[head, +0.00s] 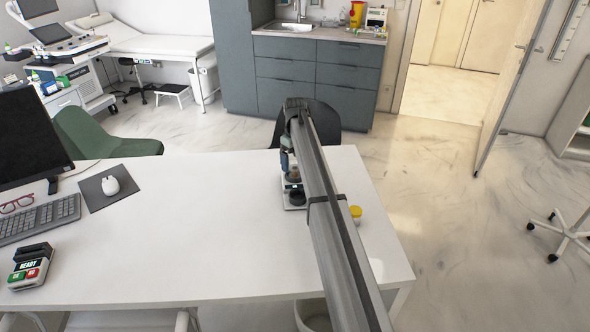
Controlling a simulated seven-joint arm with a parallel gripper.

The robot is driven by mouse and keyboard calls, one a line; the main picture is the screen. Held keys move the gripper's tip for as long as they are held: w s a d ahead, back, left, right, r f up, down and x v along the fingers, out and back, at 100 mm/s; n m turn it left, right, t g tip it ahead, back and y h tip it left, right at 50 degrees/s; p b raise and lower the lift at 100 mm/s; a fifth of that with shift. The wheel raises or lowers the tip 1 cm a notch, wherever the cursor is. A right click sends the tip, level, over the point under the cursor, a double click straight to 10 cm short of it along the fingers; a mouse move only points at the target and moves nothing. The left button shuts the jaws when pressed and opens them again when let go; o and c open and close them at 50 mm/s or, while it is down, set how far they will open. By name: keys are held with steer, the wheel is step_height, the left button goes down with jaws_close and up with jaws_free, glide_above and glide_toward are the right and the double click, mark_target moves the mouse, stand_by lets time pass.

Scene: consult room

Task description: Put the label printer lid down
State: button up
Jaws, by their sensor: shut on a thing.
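My arm reaches from the lower right over the white desk, and its end hangs down at the desk's right part. My gripper (291,178) is low over the desk, partly hidden behind my own arm. It is shut on a part of a small device with a pale base (290,207) and dark upper parts, which seems to be the label printer with its lid. The arm covers the right side of this device. How far the lid is tilted cannot be made out.
A yellow-capped cup (355,212) stands close right of my arm. The desk's middle (200,230) is clear. A dark chair (322,115) stands behind.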

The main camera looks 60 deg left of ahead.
steer(key=shift+f, duration=2.1)
steer(key=shift+f, duration=0.25)
steer(key=o, duration=0.7)
step_height(320, 180, up, 14)
steer(key=shift+s+f, duration=0.1)
